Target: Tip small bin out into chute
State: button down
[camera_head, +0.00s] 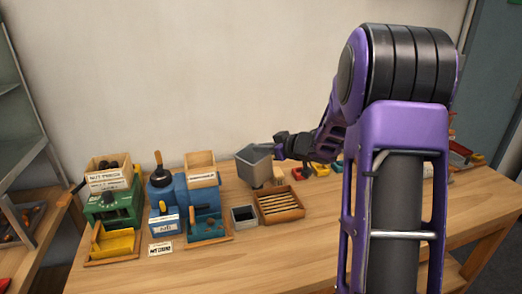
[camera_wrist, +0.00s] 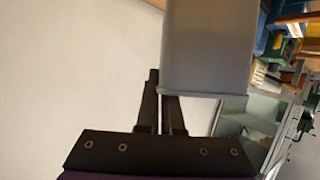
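The small grey bin (camera_head: 254,170) hangs above the table in the head view, slightly tilted, its open top facing up. My gripper (camera_head: 277,149) is shut on its right side. In the wrist view the bin (camera_wrist: 205,45) shows large, with the fingers (camera_wrist: 168,102) close together at its edge; its inside is hidden there. Left of the bin stands a blue machine (camera_head: 168,194) with a labelled wooden hopper (camera_head: 200,160) on top. I cannot tell for sure which part is the chute.
A green machine (camera_head: 112,209) with a wooden box stands at the far left. A dark open box (camera_head: 243,216) and a slatted wooden tray (camera_head: 279,205) sit below the bin. Small coloured items lie behind my arm. The table's front right is clear.

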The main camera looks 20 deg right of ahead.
jog(key=shift+d+r+m+y, duration=0.1)
jog(key=shift+r+m+y, duration=0.2)
jog(key=shift+m, duration=0.1)
jog(key=shift+s+r, duration=0.1)
jog(key=shift+r, duration=0.05)
jog(key=s+r, duration=0.5)
jog(key=r, duration=0.1)
jog(key=shift+s+a+r, duration=0.3)
jog(key=shift+s+a, duration=0.05)
jog(key=shift+a, duration=0.05)
